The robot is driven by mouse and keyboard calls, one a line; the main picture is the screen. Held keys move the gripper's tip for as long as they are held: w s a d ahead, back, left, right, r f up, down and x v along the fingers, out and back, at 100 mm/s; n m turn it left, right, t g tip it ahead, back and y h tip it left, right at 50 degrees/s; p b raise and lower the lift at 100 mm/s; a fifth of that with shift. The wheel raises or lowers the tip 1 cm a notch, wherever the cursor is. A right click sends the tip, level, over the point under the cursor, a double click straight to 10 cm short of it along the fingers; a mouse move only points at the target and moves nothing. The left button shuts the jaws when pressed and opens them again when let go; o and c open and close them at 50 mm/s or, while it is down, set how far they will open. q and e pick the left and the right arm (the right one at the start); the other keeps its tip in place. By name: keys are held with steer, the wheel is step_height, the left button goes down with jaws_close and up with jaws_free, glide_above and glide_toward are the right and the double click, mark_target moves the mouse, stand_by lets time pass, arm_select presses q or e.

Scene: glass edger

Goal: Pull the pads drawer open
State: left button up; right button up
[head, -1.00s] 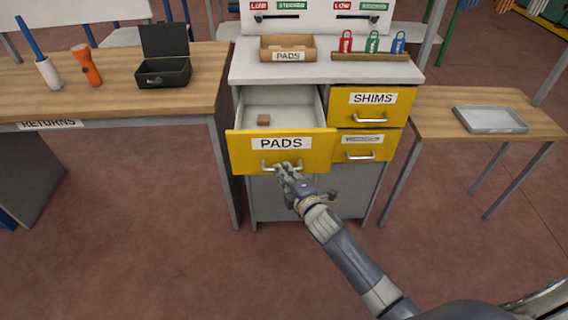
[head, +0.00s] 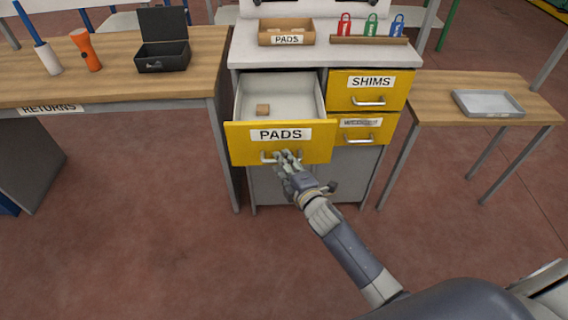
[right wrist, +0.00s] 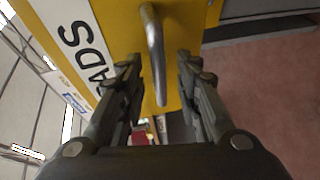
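The yellow-fronted pads drawer (head: 252,148) is pulled well out of the cabinet in the head view, and its pale inside shows a small brown block (head: 262,110). Its metal handle (right wrist: 153,50) lies between the two fingers of my right gripper (right wrist: 158,64) in the right wrist view. The fingers stand apart with gaps on both sides of the handle, so the gripper is open around it. In the head view my right gripper (head: 285,160) is at the drawer front and hides part of the handle. My left gripper is not in view.
The shims drawer (head: 350,91) and the drawer below it (head: 343,135) are shut. A wooden pads tray (head: 264,37) sits on the cabinet top. The returns table (head: 120,88) stands left; a side table (head: 440,95) with a grey tray (head: 488,103) stands right.

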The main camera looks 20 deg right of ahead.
steer(key=shift+s, duration=0.1)
steer(key=v, duration=1.2)
stand_by(0.4)
steer(key=s+d+f+m+g+h, duration=0.1)
steer(key=s+f+m+g, duration=0.2)
steer(key=f, duration=0.7)
steer(key=s+d+f+m+g, duration=0.1)
steer(key=s+f+m+g, duration=0.1)
steer(key=s+f, duration=0.65)
steer(key=s+f+m+g+h, duration=0.1)
steer(key=f+m+g, duration=0.15)
steer(key=f, duration=0.95)
steer(key=s+f+m+g, duration=0.2)
steer(key=s+f, duration=0.3)
steer(key=s, duration=0.4)
steer(key=s+f+m+g, duration=0.3)
steer(key=s+f, duration=0.3)
steer(key=s, duration=0.4)
steer(key=s+d+f+m+g, duration=0.1)
steer(key=s+f+m+g, duration=0.1)
steer(key=s+f, duration=0.4)
steer(key=s+m, duration=0.1)
steer(key=s, duration=0.2)
steer(key=shift+s, duration=0.4)
